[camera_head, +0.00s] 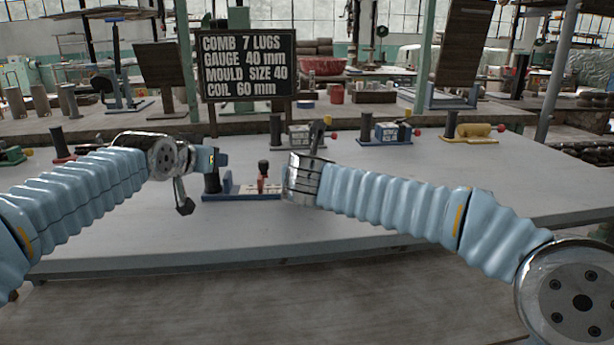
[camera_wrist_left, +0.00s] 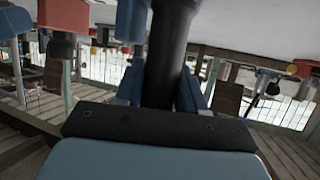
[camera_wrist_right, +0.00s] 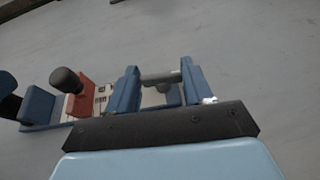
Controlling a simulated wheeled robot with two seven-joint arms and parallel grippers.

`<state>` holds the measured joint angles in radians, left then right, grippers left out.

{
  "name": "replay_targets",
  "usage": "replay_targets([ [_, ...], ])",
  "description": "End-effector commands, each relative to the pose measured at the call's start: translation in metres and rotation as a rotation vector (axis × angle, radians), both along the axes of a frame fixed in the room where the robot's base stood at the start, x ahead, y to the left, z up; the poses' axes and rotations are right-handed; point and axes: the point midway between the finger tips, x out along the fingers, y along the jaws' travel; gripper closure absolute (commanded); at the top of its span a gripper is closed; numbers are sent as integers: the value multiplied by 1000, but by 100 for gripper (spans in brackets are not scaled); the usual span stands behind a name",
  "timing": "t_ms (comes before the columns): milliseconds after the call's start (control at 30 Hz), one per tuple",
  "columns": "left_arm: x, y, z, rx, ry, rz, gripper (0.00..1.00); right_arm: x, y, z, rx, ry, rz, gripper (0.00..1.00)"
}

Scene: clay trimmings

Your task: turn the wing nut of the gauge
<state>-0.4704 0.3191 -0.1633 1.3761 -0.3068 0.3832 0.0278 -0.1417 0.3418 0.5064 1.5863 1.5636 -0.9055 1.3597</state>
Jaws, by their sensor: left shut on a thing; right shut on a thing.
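The gauge has a blue base (camera_head: 222,197), a pale marked scale (camera_wrist_right: 102,97) and a red block (camera_head: 263,186) topped by a dark knob (camera_head: 263,168). It lies on the near grey table. A black upright post (camera_head: 212,183) stands at its left end. My left gripper (camera_wrist_left: 165,92) is shut on this post, which runs between its blue fingers. My right gripper (camera_wrist_right: 160,88) is at the gauge's right end, shut on a grey bar (camera_wrist_right: 160,77) that looks like the wing nut. My right arm hides that end in the head view.
Similar devices stand along the table's back: a grey one (camera_head: 297,138), a blue one (camera_head: 388,133) and a yellow one (camera_head: 478,130). The table's front is clear.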

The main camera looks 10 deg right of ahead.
Motion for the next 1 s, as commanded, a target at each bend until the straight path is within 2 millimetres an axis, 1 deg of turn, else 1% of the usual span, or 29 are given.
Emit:
replay_targets([
  [33, 0, 0, -5, 4, 9, 1, 100, 0, -4, -1, -1, 0, 39, 80],
  [500, 1, 1, -5, 4, 8, 2, 100, 1, -9, -5, 7, 10, 451, 80],
  [700, 0, 1, -4, 3, 7, 2, 100, 3, -10, -6, 5, 12, 570, 80],
  [1000, 0, 0, -4, 3, 6, 1, 100, 2, -10, -6, 2, 10, 669, 80],
])
